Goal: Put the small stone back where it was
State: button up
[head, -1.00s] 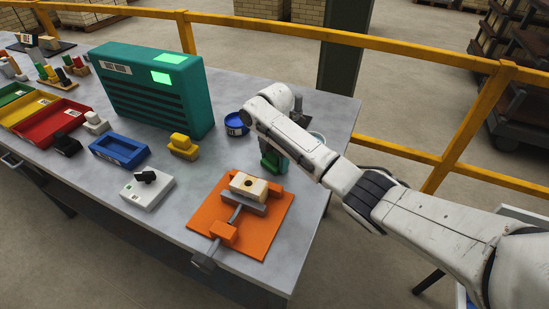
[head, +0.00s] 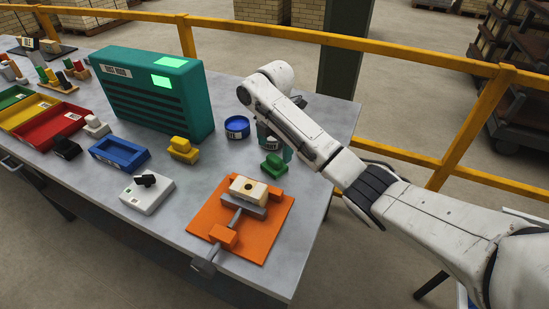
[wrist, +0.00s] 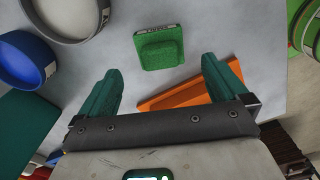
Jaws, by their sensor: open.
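Nothing in view is plainly a small stone, and I cannot tell which thing the task means. A green block with a raised top (head: 273,165) stands on the table right of the yellow stepped block. It also shows in the wrist view (wrist: 158,48), beyond my fingertips. My gripper (wrist: 162,72) is open and empty, its two green fingers wide apart. In the head view my arm hides most of it. A cream block with a dark hole (head: 249,187) sits in the clamp on the orange plate (head: 207,213).
A blue bowl (head: 236,127) stands near my gripper; a grey-white bowl (wrist: 68,12) shows in the wrist view. A yellow stepped block (head: 183,149), blue tray (head: 119,152) and teal slatted box (head: 155,95) stand left. The table's right edge is close to the green block.

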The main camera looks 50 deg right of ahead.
aim_at(275, 157)
notch_tip(275, 157, up, 6)
jog(key=shift+f+p, duration=0.25)
jog(key=shift+p, duration=0.35)
dwell(1.8)
